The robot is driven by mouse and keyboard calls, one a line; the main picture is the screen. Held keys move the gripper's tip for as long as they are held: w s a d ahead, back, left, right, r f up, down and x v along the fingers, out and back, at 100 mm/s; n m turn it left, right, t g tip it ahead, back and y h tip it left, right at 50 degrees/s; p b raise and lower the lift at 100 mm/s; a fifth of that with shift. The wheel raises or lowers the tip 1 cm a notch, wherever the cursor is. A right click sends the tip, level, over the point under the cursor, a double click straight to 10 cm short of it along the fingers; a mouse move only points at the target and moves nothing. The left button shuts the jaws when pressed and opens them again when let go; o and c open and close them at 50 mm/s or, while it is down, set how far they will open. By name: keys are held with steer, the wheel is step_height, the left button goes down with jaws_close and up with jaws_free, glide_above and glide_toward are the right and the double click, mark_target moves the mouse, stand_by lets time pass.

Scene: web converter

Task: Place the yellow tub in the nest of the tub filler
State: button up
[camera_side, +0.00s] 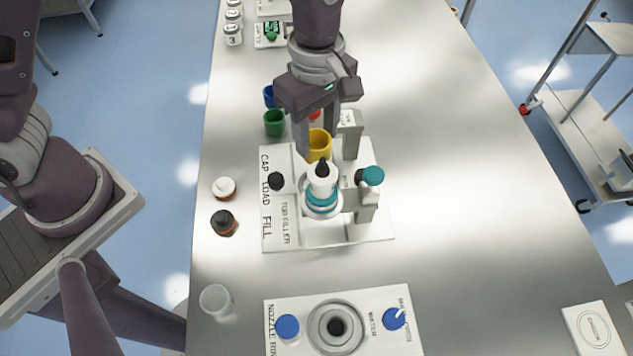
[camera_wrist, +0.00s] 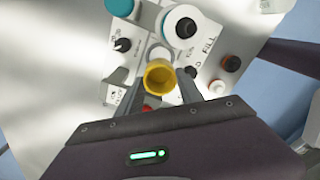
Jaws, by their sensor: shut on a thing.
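The yellow tub (camera_side: 319,146) is held between the two fingers of my gripper (camera_side: 317,150), above the far part of the tub filler in the side view. The tub (camera_wrist: 159,77) also shows in the wrist view, open end toward the camera, with my gripper (camera_wrist: 160,88) shut on it. The tub filler (camera_side: 280,238) is a white plate labelled CAP, LOAD, FILL. It carries a black-tipped white bottle (camera_side: 322,182) in a teal ring, a black knob (camera_side: 276,181) and a teal knob (camera_side: 372,176).
Blue (camera_side: 269,96) and green (camera_side: 274,123) tubs stand beyond the filler; a red one is partly hidden behind my gripper. White-topped (camera_side: 224,188) and black-topped (camera_side: 223,222) containers sit left of it. A clear cup (camera_side: 216,300) and another station (camera_side: 375,293) are in front.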

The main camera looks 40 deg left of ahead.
step_height(320, 180, down, 10)
steer(key=shift+f, duration=0.1)
steer(key=shift+f, duration=0.1)
steer(key=o, duration=1.2)
